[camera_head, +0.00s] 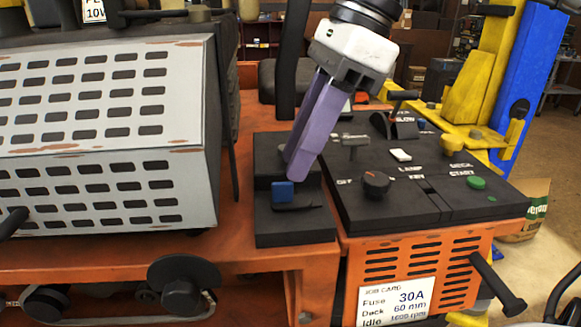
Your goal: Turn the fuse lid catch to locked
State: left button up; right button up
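The black fuse box (295,232) sits on the orange deck, left of the control panel. A small blue block (282,192) stands on its front part, with a thin dark bar (297,207) beside it. I cannot tell for sure which part is the lid catch or how it is turned. My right gripper (297,168) reaches down from above with its purple fingers together. The tips are at the rear part of the box, just behind the blue block. They hide what lies under them, and I see nothing between them. My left gripper is not in view.
The black control panel (436,211) has a dark knob (376,184), a white switch (401,155) and a green button (475,182). A slotted grey cover (110,185) rises at the left. A job card (398,301) reads Fuse 30A. A yellow post (485,65) stands behind.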

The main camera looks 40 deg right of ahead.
jog(key=v, duration=0.6)
